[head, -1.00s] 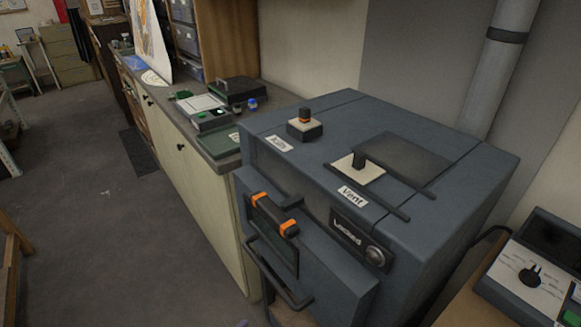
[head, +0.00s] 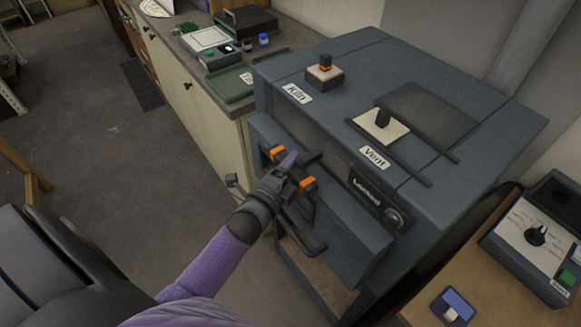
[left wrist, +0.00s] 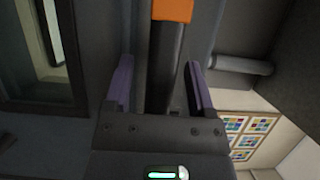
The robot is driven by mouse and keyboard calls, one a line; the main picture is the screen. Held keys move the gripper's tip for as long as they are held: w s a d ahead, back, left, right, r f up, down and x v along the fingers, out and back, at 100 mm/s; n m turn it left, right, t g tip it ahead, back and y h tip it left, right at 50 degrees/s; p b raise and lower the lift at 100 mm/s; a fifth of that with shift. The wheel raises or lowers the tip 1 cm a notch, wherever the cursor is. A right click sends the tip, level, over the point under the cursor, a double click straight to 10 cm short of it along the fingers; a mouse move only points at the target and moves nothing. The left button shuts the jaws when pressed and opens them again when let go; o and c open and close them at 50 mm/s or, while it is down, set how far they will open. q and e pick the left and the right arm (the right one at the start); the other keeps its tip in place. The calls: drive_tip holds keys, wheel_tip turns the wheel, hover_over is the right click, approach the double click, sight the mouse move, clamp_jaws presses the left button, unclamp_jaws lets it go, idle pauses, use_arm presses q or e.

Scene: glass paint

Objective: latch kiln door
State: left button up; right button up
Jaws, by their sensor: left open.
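The kiln (head: 400,110) is a dark blue-grey box with "Kiln" and "Vent" labels on top. Its front door (head: 350,240) looks closed against the body. The latch handle (head: 306,184) is a dark bar with orange ends on the door front. A "Locked" sign (head: 367,190) sits beside a round knob. My left gripper (head: 287,165) is at the latch handle. In the left wrist view the open fingers (left wrist: 158,88) stand on either side of the dark bar (left wrist: 163,60), with an orange band at its far end. Whether the fingers touch it cannot be told. My right gripper is not seen.
A dark bar handle (head: 300,238) sticks out low on the door. A control box with a dial (head: 535,236) stands on the wooden table (head: 440,285) at right. The counter at the back left holds a green tray (head: 228,84). The floor at left is mostly clear.

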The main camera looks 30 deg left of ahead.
use_arm(q)
drive_tip(key=shift+c, duration=0.3)
clamp_jaws()
idle(1.1)
